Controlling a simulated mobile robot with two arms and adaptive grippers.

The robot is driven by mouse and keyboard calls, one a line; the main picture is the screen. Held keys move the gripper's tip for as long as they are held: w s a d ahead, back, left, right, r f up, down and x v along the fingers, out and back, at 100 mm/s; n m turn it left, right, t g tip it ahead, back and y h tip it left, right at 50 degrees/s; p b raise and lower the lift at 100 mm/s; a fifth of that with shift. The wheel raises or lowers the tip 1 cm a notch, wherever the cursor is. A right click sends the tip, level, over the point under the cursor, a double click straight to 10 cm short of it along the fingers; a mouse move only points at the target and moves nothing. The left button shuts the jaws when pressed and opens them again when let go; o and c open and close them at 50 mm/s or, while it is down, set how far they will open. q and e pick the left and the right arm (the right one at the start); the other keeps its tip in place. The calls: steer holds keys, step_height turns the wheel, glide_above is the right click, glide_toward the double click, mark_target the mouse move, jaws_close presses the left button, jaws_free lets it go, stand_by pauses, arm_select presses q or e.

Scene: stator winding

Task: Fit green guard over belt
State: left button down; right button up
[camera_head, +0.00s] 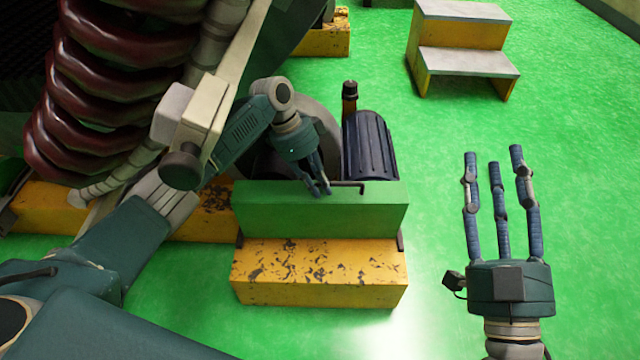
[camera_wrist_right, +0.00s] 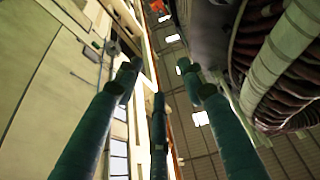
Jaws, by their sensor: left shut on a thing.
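The green guard (camera_head: 322,217) is a long box-like cover in the middle of the head view, above the front of a worn yellow block. My left gripper (camera_head: 318,188) is shut on the guard at its top, beside a thin dark handle (camera_head: 350,185). The guard looks level. I cannot tell whether it rests on the block. The belt is not visible; the guard and my left arm block the view behind. My right gripper (camera_head: 496,165) is open and empty, fingers pointing up, right of the guard. Its spread fingers also show in the right wrist view (camera_wrist_right: 158,90).
A dark blue motor (camera_head: 370,147) and a grey wheel (camera_head: 318,125) stand behind the guard. The yellow block (camera_head: 320,275) is below it. Large dark red coils (camera_head: 110,90) fill the upper left. A yellow step stool (camera_head: 462,50) stands at the back right. The green floor on the right is clear.

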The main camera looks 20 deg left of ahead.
mark_target(320, 207)
arm_select(q)
steer(key=shift+s+d+r+p, duration=0.1)
steer(key=shift+r+p, duration=0.05)
steer(key=shift+p, duration=0.2)
arm_select(e)
steer(key=shift+g+h, duration=0.4)
steer(key=shift+g, duration=0.5)
steer(key=shift+w+d+f, duration=0.1)
steer(key=shift+w+f, duration=0.1)
steer(key=shift+f, duration=0.5)
steer(key=shift+w+a+f, duration=0.1)
steer(key=shift+w+f, duration=0.1)
steer(key=shift+f, duration=0.45)
steer(key=shift+w+d+f, duration=0.1)
steer(key=shift+w+f, duration=0.1)
steer(key=shift+f, duration=0.5)
arm_select(q)
steer(key=shift+f, duration=0.35)
arm_select(e)
steer(key=shift+s+r+t, duration=0.1)
steer(key=shift+r+t, duration=0.2)
steer(key=shift+r, duration=0.4)
